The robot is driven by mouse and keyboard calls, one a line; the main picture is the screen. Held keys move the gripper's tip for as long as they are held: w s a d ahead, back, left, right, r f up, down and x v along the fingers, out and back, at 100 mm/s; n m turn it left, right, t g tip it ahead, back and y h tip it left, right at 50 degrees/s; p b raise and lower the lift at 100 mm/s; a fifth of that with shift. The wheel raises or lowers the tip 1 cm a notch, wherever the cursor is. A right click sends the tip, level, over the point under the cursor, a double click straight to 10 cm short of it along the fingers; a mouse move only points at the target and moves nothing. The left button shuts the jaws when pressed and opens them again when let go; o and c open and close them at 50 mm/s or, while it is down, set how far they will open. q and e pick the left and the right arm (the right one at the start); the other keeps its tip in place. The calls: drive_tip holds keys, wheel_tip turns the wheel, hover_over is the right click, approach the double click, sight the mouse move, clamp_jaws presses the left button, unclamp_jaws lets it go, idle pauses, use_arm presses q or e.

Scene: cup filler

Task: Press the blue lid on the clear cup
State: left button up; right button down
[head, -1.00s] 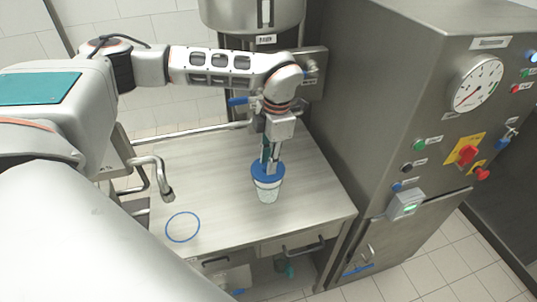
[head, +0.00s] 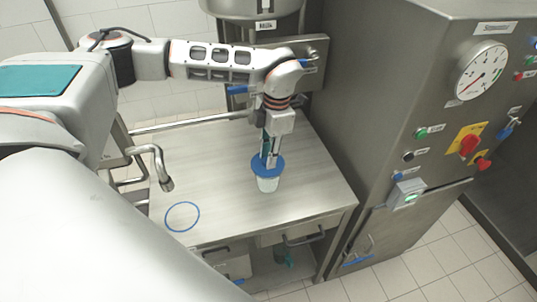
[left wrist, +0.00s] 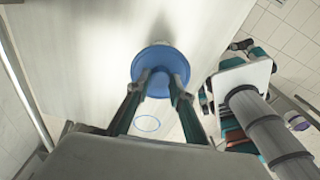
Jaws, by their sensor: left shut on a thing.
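The blue lid (head: 278,164) is a round disc over the mouth of the clear cup (head: 267,184), which stands upright on the steel table. The lid hides the cup's rim, so I cannot tell whether it is fully seated. My left gripper (head: 270,160) points down from above and is shut on the middle of the lid. In the left wrist view, both fingers (left wrist: 161,76) meet the lid (left wrist: 160,58) near its centre, and the cup is hidden under it.
A blue ring mark (head: 182,217) lies on the bare steel table (head: 225,200) left of the cup. A bent metal spout (head: 157,165) is at the table's left. A steel cabinet with a gauge (head: 481,71) stands close on the right. The table front is clear.

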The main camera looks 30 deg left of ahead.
use_arm(q)
drive_tip(key=shift+f, duration=0.35)
idle(0.4)
drive_tip(key=o, duration=0.7)
drive_tip(key=shift+r, duration=0.1)
drive_tip(key=r, duration=0.8)
drive_tip(key=w+r, duration=0.1)
drive_tip(key=r, duration=0.2)
drive_tip(key=shift+d+r, duration=0.35)
drive_tip(key=shift+r, duration=0.05)
